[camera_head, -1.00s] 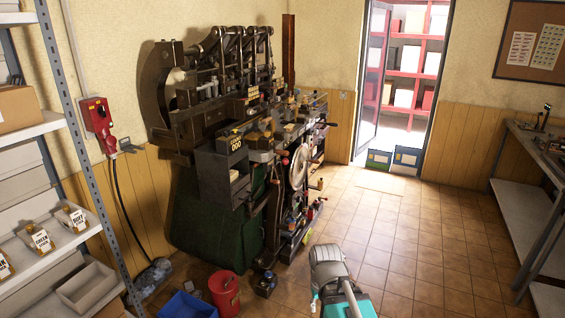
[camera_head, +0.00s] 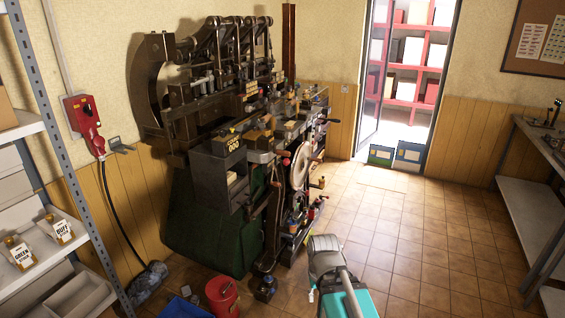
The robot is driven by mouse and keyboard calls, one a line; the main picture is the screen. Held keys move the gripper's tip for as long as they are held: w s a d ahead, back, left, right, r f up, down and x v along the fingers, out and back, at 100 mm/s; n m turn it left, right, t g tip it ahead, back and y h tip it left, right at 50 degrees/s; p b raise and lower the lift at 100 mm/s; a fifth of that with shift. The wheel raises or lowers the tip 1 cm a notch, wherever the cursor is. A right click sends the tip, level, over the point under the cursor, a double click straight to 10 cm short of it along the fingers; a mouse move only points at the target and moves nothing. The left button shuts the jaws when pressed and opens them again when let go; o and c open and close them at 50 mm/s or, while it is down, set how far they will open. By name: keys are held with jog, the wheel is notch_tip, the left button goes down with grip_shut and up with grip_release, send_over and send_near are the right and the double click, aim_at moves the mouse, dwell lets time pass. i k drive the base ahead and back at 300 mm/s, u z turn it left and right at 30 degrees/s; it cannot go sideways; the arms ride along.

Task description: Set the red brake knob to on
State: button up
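The cam press (camera_head: 215,125), a dark old machine with many levers and a pale handwheel (camera_head: 299,167), stands against the back wall. A small red knob-like part (camera_head: 286,161) shows just left of the handwheel, and other small red parts (camera_head: 318,201) sit lower on its right side. I cannot tell which is the brake knob, or its setting. My grey and teal arm (camera_head: 326,258) shows at the bottom centre, in front of the machine and apart from it. I cannot make out my gripper's fingers.
A red can (camera_head: 222,297) and a blue bin (camera_head: 187,308) stand on the floor before the machine. A metal shelf (camera_head: 70,190) is at left, a workbench (camera_head: 535,165) at right. The tiled floor (camera_head: 410,240) between is clear. A red switch box (camera_head: 82,115) hangs on the wall.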

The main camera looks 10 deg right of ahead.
aim_at(285, 161)
jog(key=i, duration=0.35)
jog(key=z, duration=0.1)
jog(key=k, duration=0.65)
jog(key=z, duration=0.3)
jog(key=i, duration=1.75)
jog(key=u, duration=0.55)
